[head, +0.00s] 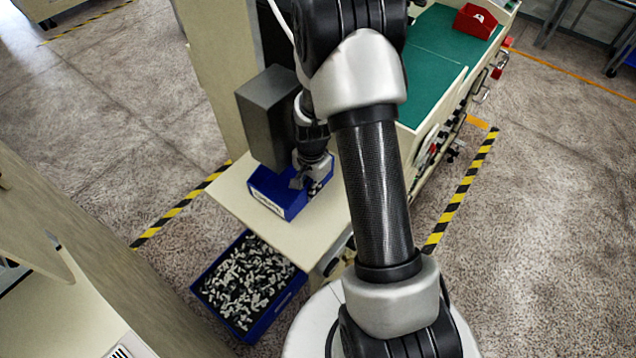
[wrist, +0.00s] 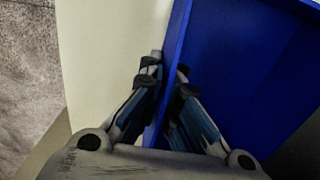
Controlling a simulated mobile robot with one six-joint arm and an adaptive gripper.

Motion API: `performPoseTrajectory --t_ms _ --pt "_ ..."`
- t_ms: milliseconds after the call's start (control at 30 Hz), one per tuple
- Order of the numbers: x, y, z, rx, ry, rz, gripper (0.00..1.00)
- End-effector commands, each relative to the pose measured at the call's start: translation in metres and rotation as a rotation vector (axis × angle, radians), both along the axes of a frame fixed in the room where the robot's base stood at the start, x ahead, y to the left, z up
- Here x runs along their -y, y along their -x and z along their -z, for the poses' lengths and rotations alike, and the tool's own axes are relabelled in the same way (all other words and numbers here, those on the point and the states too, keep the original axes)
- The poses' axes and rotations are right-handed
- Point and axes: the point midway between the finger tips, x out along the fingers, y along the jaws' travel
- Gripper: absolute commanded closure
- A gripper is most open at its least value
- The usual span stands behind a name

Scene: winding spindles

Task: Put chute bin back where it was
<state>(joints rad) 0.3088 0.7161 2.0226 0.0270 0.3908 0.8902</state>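The blue chute bin (head: 290,208) stands on the cream shelf (head: 236,190), just below the grey chute box (head: 272,115). It has a pale label on its front. My gripper (head: 303,178) is at the bin's right side in the head view. In the wrist view the fingers of my gripper (wrist: 167,74) lie on either side of one wall of the chute bin (wrist: 240,60) and close on it. The part of the bin's inside that shows looks empty. My arm hides part of the shelf's right side.
A larger blue crate (head: 283,306) full of small black and white parts stands on the floor below the shelf. A green-topped bench (head: 440,50) with a red box (head: 477,20) lies behind. A cream cabinet wall (head: 218,60) rises behind the chute. Striped tape marks the floor.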

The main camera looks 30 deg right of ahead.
Motion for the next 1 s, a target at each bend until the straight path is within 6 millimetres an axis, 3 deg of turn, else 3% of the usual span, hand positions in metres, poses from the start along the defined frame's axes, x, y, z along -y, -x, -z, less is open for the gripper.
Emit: performPoseTrajectory --t_ms 333,700,1000 --pt "-0.0015 -0.0002 0.0047 0.001 0.000 -0.001 1.00" --pt "-0.0014 -0.0002 0.0040 0.001 0.001 -0.002 0.75" --pt "-0.0014 -0.0003 0.0027 0.001 0.001 -0.001 0.75"
